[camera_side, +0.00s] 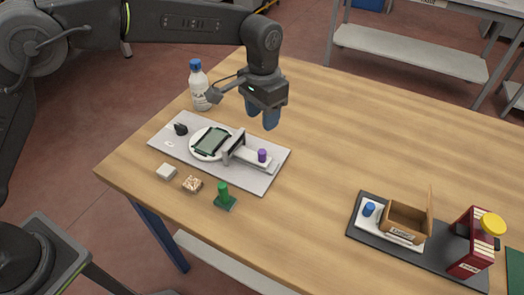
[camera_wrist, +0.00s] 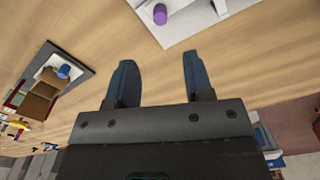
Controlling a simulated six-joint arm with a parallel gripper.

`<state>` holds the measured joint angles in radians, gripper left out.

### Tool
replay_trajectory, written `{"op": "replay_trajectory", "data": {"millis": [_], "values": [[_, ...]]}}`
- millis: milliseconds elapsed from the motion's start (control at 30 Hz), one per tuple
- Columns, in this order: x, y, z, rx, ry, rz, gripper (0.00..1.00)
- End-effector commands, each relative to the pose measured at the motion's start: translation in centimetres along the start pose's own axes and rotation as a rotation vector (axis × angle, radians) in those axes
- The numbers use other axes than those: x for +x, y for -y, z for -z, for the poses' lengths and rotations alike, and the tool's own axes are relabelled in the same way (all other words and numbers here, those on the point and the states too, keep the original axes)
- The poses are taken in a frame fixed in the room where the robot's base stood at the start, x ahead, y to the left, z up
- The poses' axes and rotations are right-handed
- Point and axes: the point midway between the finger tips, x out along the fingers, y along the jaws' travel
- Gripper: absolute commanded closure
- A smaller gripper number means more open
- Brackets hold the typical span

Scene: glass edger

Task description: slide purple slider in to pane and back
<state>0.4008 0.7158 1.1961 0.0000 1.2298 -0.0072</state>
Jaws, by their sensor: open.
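The purple slider (camera_side: 262,156) is a short purple knob on a white slide bar, to the right of the pane on a grey board (camera_side: 265,184). It also shows at the top of the wrist view (camera_wrist: 160,13). The pane (camera_side: 211,142) is a greenish rectangle on a round white disc, left of a grey upright block (camera_side: 234,148). My gripper (camera_side: 263,117) hangs above and behind the board, with blue fingers pointing down. In the wrist view its two fingers (camera_wrist: 156,75) are spread apart with nothing between them.
A white bottle with a blue cap (camera_side: 198,85) stands behind the board. A green knobbed block (camera_side: 224,197) and two small blocks (camera_side: 192,184) lie in front. A dark tray (camera_side: 440,258) with a cardboard box (camera_side: 405,222) and a red item (camera_side: 475,243) is at right. The middle table is clear.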

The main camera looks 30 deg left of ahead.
Motion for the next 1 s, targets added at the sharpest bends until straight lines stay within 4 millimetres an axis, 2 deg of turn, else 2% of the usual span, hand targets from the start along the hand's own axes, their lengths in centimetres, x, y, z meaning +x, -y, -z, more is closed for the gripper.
{"op": "replay_trajectory", "data": {"millis": [300, 533, 733, 1000], "values": [[6.6, 0.0, -0.1, -0.001, 0.005, 0.0, 0.53], [10.4, 0.1, -0.1, -0.001, 0.002, 0.0, 0.53], [12.0, 0.1, -0.1, -0.001, 0.0, 0.0, 0.53], [12.2, 0.1, -0.1, -0.001, -0.001, 0.0, 0.53]]}}
